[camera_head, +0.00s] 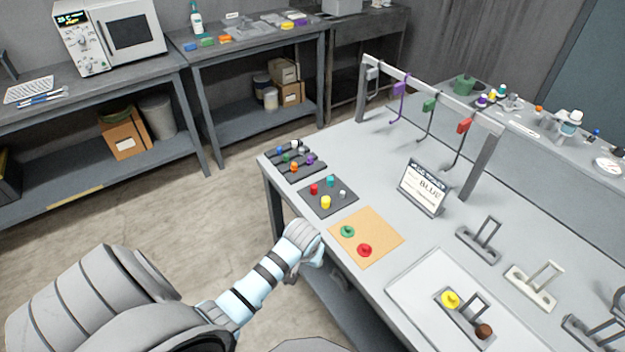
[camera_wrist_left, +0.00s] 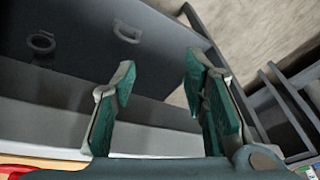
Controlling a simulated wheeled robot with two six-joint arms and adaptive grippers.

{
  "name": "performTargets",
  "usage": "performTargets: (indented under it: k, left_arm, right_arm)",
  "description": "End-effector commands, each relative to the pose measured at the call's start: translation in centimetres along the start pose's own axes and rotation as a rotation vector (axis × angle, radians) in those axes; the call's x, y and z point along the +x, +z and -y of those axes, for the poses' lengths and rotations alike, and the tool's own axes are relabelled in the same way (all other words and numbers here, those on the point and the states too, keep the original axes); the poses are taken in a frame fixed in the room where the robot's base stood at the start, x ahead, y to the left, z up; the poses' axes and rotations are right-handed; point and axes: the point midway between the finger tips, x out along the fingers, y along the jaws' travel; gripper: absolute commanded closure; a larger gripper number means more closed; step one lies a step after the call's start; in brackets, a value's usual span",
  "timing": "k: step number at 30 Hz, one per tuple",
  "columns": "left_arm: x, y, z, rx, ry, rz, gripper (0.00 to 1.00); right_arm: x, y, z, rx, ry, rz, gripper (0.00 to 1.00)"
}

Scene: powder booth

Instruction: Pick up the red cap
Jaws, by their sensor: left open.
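A red cap-like piece (camera_head: 365,250), round with a small knob, lies on a tan mat (camera_head: 385,225) near the table's front edge. A similar green piece (camera_head: 347,231) lies on the same mat. A smaller red piece (camera_head: 314,188) stands on a dark pad with yellow, teal and grey pieces. My left gripper (camera_head: 318,257) is at the table's front edge, left of the mat and apart from the red piece. In the left wrist view its two green-padded fingers (camera_wrist_left: 160,85) are spread with nothing between them. My right gripper is not in view.
A dark rack (camera_head: 291,158) of small coloured pieces sits at the table's far left corner. A white tray (camera_head: 410,287) with yellow and brown pieces lies right of the mat.

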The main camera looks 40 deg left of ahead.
Motion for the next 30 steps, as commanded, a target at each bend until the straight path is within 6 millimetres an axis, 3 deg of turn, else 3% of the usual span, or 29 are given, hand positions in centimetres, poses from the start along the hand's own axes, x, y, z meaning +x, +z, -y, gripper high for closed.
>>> performTargets:
  k: [1,4,9,13,17,24,30]
  left_arm:
    - [-3.8,-2.7,0.3,-0.029,-0.005,-0.029,0.59]
    - [-9.9,-6.9,1.1,-0.115,-0.023,-0.061,0.59]
    - [-13.5,-14.4,3.0,-0.325,-0.054,-0.059,0.59]
    - [-15.5,-17.8,4.1,-0.433,-0.061,-0.055,0.59]
    - [-14.7,-18.8,4.6,-0.471,-0.063,-0.048,0.59]
    - [-8.4,-19.0,5.0,-0.469,-0.063,-0.048,0.59]
    - [-5.8,-19.4,5.4,-0.469,-0.063,-0.05,0.59]
  right_arm:
    - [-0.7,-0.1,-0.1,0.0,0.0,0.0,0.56]
    - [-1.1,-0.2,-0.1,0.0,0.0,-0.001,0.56]
    - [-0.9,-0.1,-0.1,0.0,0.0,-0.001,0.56]
    - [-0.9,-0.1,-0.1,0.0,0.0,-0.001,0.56]
    - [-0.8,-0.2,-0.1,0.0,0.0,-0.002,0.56]
    - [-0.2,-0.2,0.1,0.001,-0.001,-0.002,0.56]
    - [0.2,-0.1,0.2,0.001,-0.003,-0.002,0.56]
